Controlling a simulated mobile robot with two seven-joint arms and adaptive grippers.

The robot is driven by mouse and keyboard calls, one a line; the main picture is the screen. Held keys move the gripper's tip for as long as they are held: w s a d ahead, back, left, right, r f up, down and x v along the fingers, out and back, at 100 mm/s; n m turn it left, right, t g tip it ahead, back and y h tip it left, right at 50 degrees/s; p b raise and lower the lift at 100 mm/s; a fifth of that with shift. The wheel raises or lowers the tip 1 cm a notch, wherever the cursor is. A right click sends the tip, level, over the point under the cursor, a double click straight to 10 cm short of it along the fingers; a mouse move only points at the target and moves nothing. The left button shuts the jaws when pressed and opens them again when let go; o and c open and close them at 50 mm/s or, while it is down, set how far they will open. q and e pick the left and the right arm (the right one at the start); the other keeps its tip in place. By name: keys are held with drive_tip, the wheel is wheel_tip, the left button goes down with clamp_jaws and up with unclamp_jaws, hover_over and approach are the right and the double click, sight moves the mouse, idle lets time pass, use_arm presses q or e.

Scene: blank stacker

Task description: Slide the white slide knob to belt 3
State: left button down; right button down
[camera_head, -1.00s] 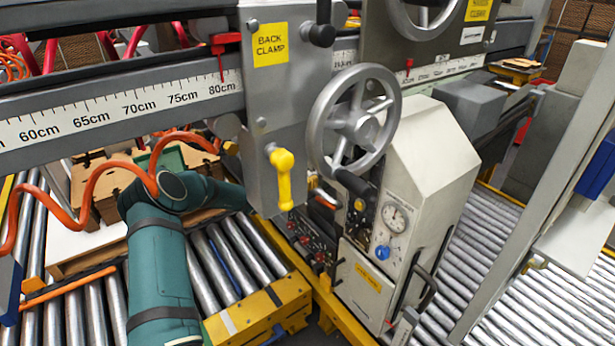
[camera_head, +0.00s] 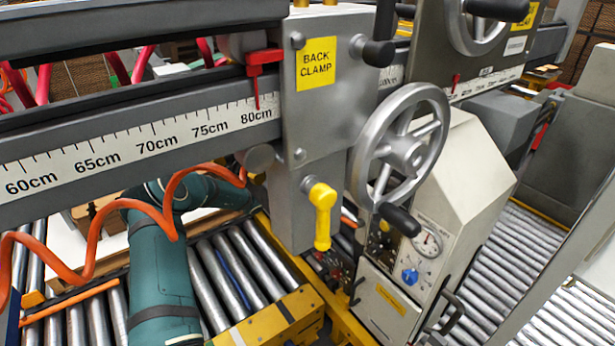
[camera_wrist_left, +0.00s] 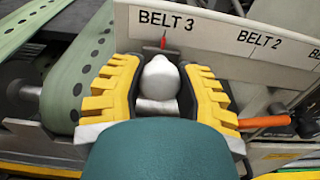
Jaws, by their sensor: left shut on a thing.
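In the left wrist view the white slide knob (camera_wrist_left: 160,78) sits between the two yellow-and-black fingers of my left gripper (camera_wrist_left: 158,90). The gripper is shut on it. A red pointer (camera_wrist_left: 164,42) stands just behind the knob, at the BELT 3 label (camera_wrist_left: 166,21) on the white scale plate (camera_wrist_left: 211,40). The BELT 2 label (camera_wrist_left: 265,39) is to the right. In the head view my green left arm reaches in at the lower left, and its gripper and the knob are hidden behind the machine. My right gripper is in neither view.
A green belt with holes (camera_wrist_left: 75,75) runs left of the knob, and an orange-handled lever (camera_wrist_left: 265,121) is to the right. In the head view a handwheel (camera_head: 405,150), yellow clamp handle (camera_head: 322,215) and orange coiled hose (camera_head: 95,235) crowd the area above rollers (camera_head: 222,278).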

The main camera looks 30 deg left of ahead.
use_arm(q)
drive_tip(key=shift+a+r, duration=0.1)
drive_tip(key=shift+a, duration=0.25)
drive_tip(key=c, duration=1)
unclamp_jaws()
drive_tip(key=shift+c, duration=0.2)
drive_tip(key=o, duration=0.5)
drive_tip(key=shift+w, duration=0.1)
drive_tip(key=v, duration=1.2)
